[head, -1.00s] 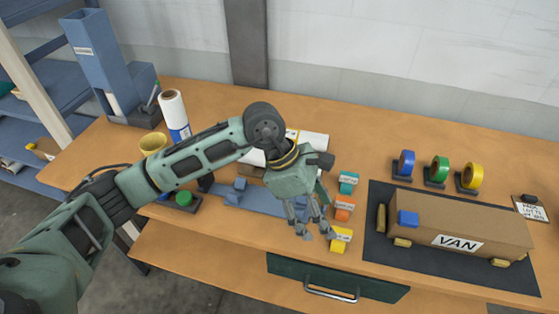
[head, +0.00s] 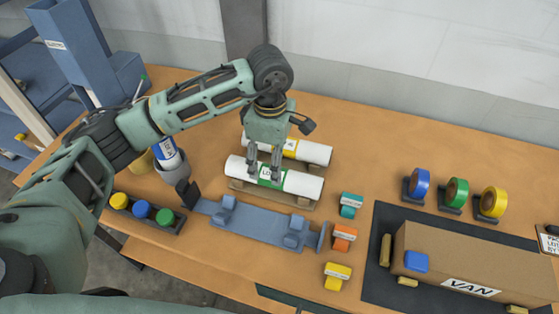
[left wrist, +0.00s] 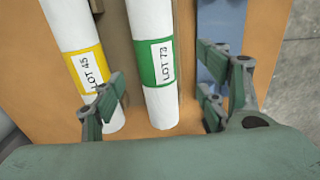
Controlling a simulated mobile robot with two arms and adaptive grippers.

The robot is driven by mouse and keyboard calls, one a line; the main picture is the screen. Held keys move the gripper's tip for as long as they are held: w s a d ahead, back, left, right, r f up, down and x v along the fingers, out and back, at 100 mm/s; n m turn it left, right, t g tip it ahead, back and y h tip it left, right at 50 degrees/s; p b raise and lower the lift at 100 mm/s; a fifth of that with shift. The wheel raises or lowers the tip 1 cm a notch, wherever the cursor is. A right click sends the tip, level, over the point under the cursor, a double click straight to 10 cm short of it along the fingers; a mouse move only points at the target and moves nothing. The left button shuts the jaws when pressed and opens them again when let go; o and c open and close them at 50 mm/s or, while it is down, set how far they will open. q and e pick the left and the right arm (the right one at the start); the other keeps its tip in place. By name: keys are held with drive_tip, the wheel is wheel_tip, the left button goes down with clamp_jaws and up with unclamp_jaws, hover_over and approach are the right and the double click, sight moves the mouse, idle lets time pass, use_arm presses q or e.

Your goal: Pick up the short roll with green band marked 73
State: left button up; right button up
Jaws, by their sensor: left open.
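The short white roll with the green band marked LOT 73 (head: 300,183) lies on a wooden cradle on the table in the head view. In the left wrist view the same roll (left wrist: 160,105) shows its green band and label between my fingers. My left gripper (head: 264,180) is open, pointing down over the green band; I cannot tell whether the fingers touch the roll. It also shows in the left wrist view (left wrist: 165,105). A white roll with a yellow band marked LOT 45 (head: 318,153) lies just behind, also in the wrist view (left wrist: 75,40). My right gripper is not in view.
A blue-grey fixture (head: 258,226) lies just in front of the rolls. Teal (head: 351,204), orange (head: 343,237) and yellow (head: 337,275) labelled blocks stand to its right. A cardboard van (head: 480,262) sits on a dark mat. A blue-banded roll (head: 168,155) stands upright in a grey holder at left.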

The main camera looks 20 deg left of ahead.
use_arm(q)
drive_tip(key=shift+w+f, duration=0.25)
drive_tip(key=shift+f, duration=0.05)
drive_tip(key=f+p, duration=0.2)
drive_tip(key=f, duration=0.1)
drive_tip(key=shift+s+f+p, duration=0.1)
drive_tip(key=shift+s+p, duration=0.2)
drive_tip(key=shift+p, duration=0.05)
drive_tip(key=f, duration=0.2)
drive_tip(key=p, duration=0.1)
drive_tip(key=shift+w+d+f, duration=0.1)
drive_tip(key=shift+w+f, duration=0.15)
drive_tip(key=shift+f, duration=0.15)
drive_tip(key=shift+w+f, duration=0.1)
drive_tip(key=shift+f, duration=0.4)
drive_tip(key=c, duration=1.4)
drive_tip(key=shift+c, duration=0.2)
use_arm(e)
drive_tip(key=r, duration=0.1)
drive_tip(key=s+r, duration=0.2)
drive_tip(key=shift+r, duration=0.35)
